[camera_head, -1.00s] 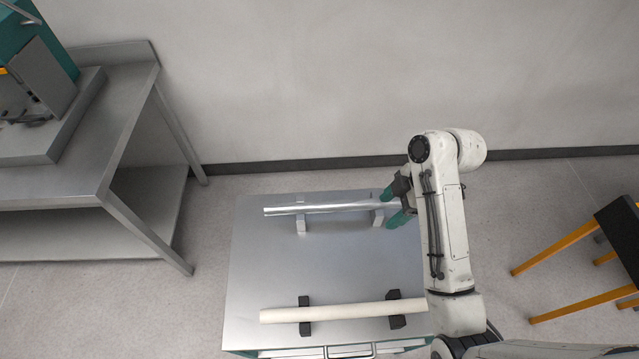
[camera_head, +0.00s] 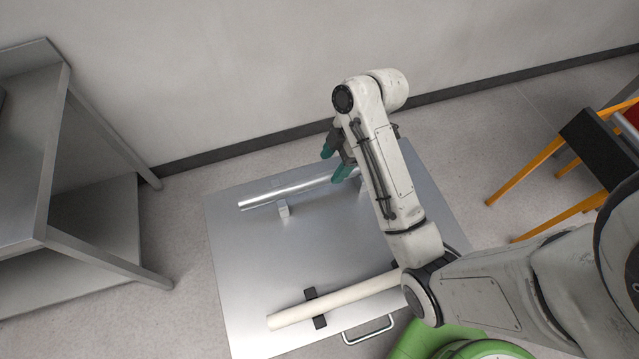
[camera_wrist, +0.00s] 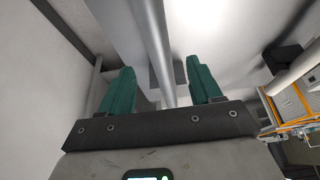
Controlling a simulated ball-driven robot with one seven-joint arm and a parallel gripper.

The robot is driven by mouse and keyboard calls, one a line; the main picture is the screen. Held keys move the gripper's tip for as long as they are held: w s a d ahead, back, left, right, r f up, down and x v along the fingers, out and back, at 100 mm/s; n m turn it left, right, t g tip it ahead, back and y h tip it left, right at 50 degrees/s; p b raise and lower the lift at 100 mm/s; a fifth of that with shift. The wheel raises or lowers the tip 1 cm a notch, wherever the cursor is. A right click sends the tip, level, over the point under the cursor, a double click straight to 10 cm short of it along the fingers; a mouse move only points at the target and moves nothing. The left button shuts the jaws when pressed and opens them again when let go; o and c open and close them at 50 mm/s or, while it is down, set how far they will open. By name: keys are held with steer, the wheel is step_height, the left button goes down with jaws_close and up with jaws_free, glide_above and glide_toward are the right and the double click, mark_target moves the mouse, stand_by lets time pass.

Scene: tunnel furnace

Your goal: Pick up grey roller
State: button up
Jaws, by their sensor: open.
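The grey roller (camera_head: 285,192) is a shiny metal rod near the back of the metal table (camera_head: 245,265). It rests on a light support block (camera_head: 283,208); its right end is hidden behind my arm. My gripper (camera_head: 337,158), with two green fingers, is open at the right part of the roller. In the wrist view, the grey roller (camera_wrist: 152,35) runs lengthwise into the gap between the open fingers of my gripper (camera_wrist: 165,72). I cannot tell whether either finger touches it.
A cream roller (camera_head: 335,304) lies on dark supports (camera_head: 314,295) at the table's front, partly behind my arm. A drawer handle (camera_head: 368,331) sticks out in front. A steel bench (camera_head: 50,225) stands left, a stool with orange legs (camera_head: 530,170) right. The table's middle is clear.

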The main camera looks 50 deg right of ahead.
mark_target(322, 177)
steer(key=shift+b+x, duration=0.75)
steer(key=shift+x, duration=0.2)
steer(key=shift+w+a+f, duration=0.15)
steer(key=shift+w+a, duration=0.05)
steer(key=shift+a, duration=0.15)
steer(key=shift+p+x, duration=0.3)
steer(key=shift+x, duration=1.2)
steer(key=shift+w, duration=0.1)
steer(key=c, duration=1.1)
steer(key=shift+c, duration=0.2)
